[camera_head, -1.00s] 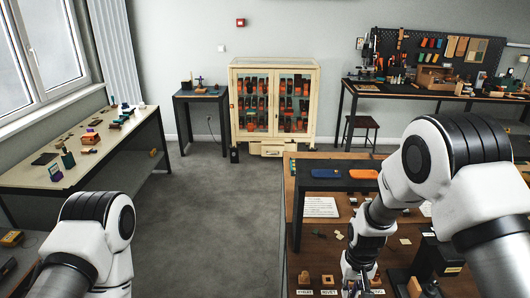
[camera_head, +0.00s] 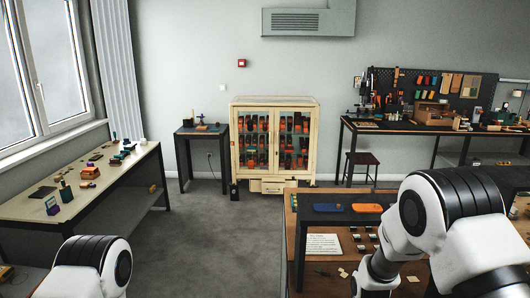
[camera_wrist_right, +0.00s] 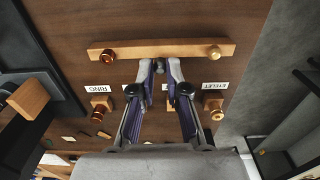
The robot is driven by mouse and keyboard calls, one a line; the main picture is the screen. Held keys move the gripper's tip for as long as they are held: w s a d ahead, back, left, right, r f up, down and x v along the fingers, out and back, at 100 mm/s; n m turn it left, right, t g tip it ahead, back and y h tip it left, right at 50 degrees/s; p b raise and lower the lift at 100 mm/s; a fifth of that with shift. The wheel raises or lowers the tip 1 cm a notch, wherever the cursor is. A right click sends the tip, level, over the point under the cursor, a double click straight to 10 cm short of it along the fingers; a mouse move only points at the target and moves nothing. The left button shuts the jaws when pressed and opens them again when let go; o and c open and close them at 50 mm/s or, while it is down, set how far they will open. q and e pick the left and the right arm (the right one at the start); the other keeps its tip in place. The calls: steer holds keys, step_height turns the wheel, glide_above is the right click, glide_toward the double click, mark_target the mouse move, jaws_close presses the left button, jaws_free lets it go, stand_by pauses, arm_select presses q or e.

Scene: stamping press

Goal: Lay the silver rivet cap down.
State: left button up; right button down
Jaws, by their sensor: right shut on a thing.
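In the right wrist view my right gripper (camera_wrist_right: 158,72) is shut on the small silver rivet cap (camera_wrist_right: 160,66), which is mostly hidden between the fingertips. The fingertips are at the near edge of a wooden strip (camera_wrist_right: 160,48), around its middle. I cannot tell whether the cap touches the strip. A copper-coloured cap (camera_wrist_right: 107,55) sits at the strip's left end and a brass one (camera_wrist_right: 214,52) at its right end.
Wooden blocks with metal pieces stand beside the labels RING (camera_wrist_right: 98,87) and EYELET (camera_wrist_right: 215,86); another block between them is partly hidden by my fingers. In the head view a dark raised shelf (camera_head: 345,215) bears a blue and an orange tray. A cream cabinet (camera_head: 274,103) stands behind.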

steer(key=shift+w+f+b, duration=0.15)
steer(key=shift+f+b, duration=0.15)
steer(key=shift+f, duration=0.45)
steer(key=shift+f, duration=0.25)
steer(key=shift+f+b, duration=0.6)
steer(key=shift+f, duration=0.05)
steer(key=c, duration=1.1)
jaws_free()
steer(key=shift+r, duration=0.15)
step_height(320, 180, up, 12)
